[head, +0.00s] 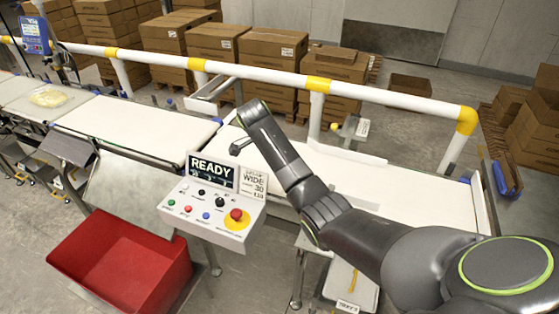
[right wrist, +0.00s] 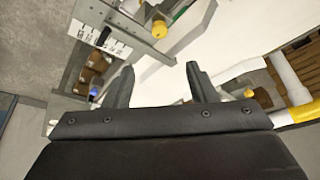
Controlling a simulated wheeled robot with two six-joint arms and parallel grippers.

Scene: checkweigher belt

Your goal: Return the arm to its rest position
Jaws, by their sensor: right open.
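My right arm (head: 290,165) reaches in from the lower right of the head view and stretches over the white belt. Its right gripper (head: 238,147) is at the far end, small and partly hidden, just above and behind the control panel. In the right wrist view the two dark fingers (right wrist: 160,80) stand apart with nothing between them, so the gripper is open and empty. My left arm and gripper are not in view.
The control panel (head: 212,208), reading READY, stands close below the gripper. A red bin (head: 120,262) is at lower left. White belts (head: 135,127) run across; a bag (head: 48,96) lies on the left one. A white and yellow rail (head: 260,75) runs behind, with cartons (head: 272,45) beyond.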

